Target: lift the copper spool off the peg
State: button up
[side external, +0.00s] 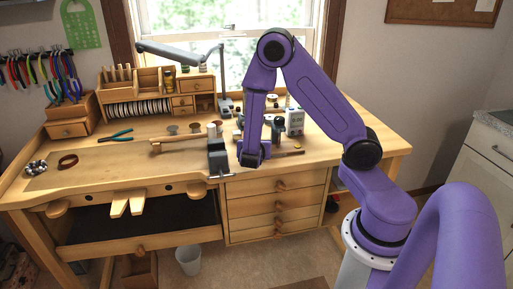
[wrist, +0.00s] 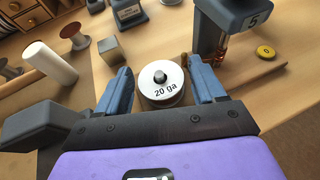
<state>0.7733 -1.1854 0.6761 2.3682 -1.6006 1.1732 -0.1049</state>
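In the wrist view a spool (wrist: 161,93) with a white top flange marked "20 ga" sits between my fingers. A dark peg end (wrist: 160,76) shows in its centre hole. A little brownish winding shows below the flange; I take this as the copper spool. My gripper (wrist: 163,80) is open, with one blue finger on each side of the spool. Small gaps seem to show between fingers and flange. In the side external view my gripper (side external: 250,162) is low over the bench's front edge, and the spool cannot be made out there.
A blue-grey device marked 5 (wrist: 238,16) stands close behind the right finger, beside a yellow disc (wrist: 265,51). A white cylinder (wrist: 50,63), a dark red spool (wrist: 74,37) and a metal block (wrist: 110,51) stand at left. A vise (side external: 218,157) is left of my gripper.

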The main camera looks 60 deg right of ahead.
jog(key=c, duration=0.8)
jog(key=shift+o, duration=0.2)
